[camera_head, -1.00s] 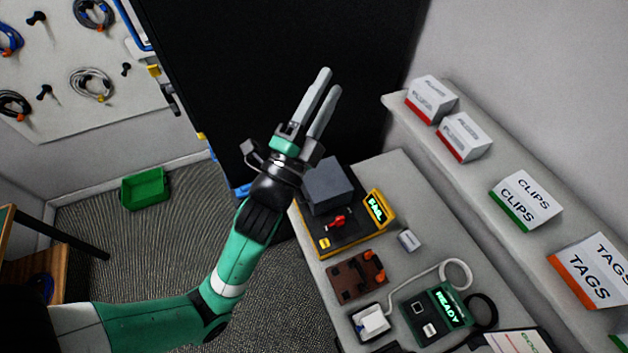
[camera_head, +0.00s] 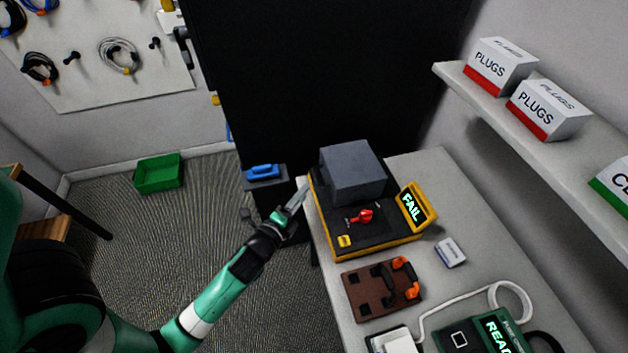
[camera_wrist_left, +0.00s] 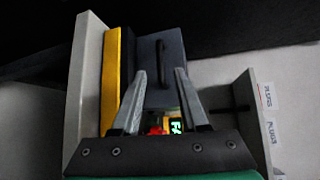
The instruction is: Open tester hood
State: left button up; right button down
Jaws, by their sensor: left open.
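The tester (camera_head: 380,247) is a yellow-edged black unit on the bench, with a lit screen (camera_head: 412,206) reading FAIL. Its dark grey box-shaped hood (camera_head: 352,175) sits at the far end and looks closed. A red part (camera_head: 361,216) lies on the tester in front of the hood. My left gripper (camera_head: 300,196) is left of the tester, beside the hood. In the left wrist view its two fingers (camera_wrist_left: 160,75) are apart and empty, pointing toward the hood (camera_wrist_left: 170,95). A dark bar handle (camera_wrist_left: 161,56) shows on the hood, beyond the fingertips and between them. My right gripper is not shown.
A brown block with orange parts (camera_head: 383,289) and a green READY unit (camera_head: 486,338) with a white cable stand nearer on the bench. A shelf (camera_head: 460,76) with labelled boxes runs along the right wall. A tall black panel (camera_head: 320,80) stands behind. A green bin (camera_head: 159,174) is on the floor.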

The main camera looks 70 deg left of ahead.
pick_arm(q)
jog(key=x, duration=0.7)
jog(key=shift+w+a+b, duration=0.15)
jog(key=shift+w+b, duration=0.05)
jog(key=shift+b, duration=0.15)
grip_shut()
dwell(0.9)
